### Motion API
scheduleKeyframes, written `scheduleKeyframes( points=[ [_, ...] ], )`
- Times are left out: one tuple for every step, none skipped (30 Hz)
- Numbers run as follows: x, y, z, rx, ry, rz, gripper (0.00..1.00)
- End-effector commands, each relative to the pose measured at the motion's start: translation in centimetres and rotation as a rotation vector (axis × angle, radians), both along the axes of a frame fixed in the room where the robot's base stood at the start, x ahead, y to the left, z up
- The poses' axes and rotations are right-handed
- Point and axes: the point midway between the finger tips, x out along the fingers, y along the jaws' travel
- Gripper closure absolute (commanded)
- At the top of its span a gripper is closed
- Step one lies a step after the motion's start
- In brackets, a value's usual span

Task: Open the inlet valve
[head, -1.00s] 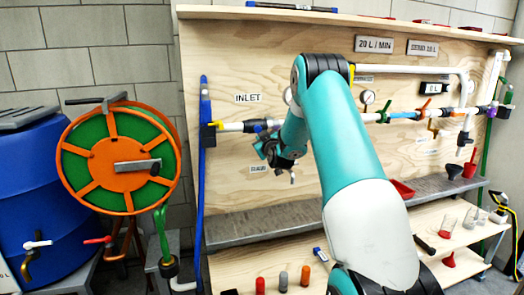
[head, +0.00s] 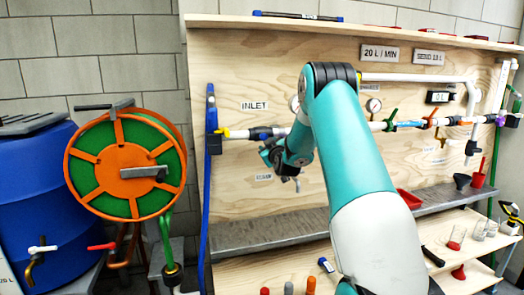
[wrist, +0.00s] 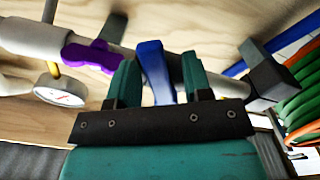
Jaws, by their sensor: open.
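The INLET label (head: 254,105) is on the plywood board, above a pipe (head: 238,133) with a yellow band and a black fitting. My arm hides part of this pipe in the head view. In the wrist view a blue lever (wrist: 155,68) stands out from the pipe. My gripper (wrist: 160,66) is open, with one teal finger on each side of the blue lever. I cannot tell whether either finger touches it. A purple handle (wrist: 90,55) sits on the pipe left of the fingers. In the head view the fingertips are not clear.
A round gauge (wrist: 60,92) is close to the left of the gripper in the wrist view. An orange and green hose reel (head: 125,165) and a blue barrel (head: 38,190) stand left of the board. A grey shelf (head: 235,234) runs below the pipe.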

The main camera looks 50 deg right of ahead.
Motion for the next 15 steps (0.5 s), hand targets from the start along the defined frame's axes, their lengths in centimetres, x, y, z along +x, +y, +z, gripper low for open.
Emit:
scheduleKeyframes(
  points=[
    [-0.01, -0.02, 0.07, 0.005, -0.002, -0.001, 0.54],
    [0.00, 0.00, 0.12, 0.009, -0.004, -0.001, 0.54],
    [0.02, 0.04, 0.19, 0.019, -0.010, -0.001, 0.54],
    [0.04, 0.06, 0.27, 0.028, -0.015, -0.001, 0.54],
    [0.07, 0.11, 0.34, 0.038, -0.022, -0.001, 0.54],
    [0.11, 0.18, 0.39, 0.057, -0.031, -0.001, 0.54],
    [0.14, 0.24, 0.42, 0.073, -0.040, -0.001, 0.54],
    [0.18, 0.31, 0.49, 0.089, -0.051, -0.001, 0.54],
    [0.24, 0.41, 0.49, 0.113, -0.064, 0.000, 0.54],
    [0.28, 0.48, 0.52, 0.132, -0.076, 0.000, 0.54],
    [0.33, 0.55, 0.53, 0.151, -0.087, 0.000, 0.54],
    [0.38, 0.66, 0.48, 0.175, -0.102, 0.000, 0.54],
    [0.43, 0.74, 0.49, 0.195, -0.115, 0.000, 0.54],
    [0.47, 0.82, 0.41, 0.212, -0.125, 0.000, 0.54],
    [0.51, 0.94, 0.41, 0.236, -0.141, 0.000, 0.54]
  ],
)
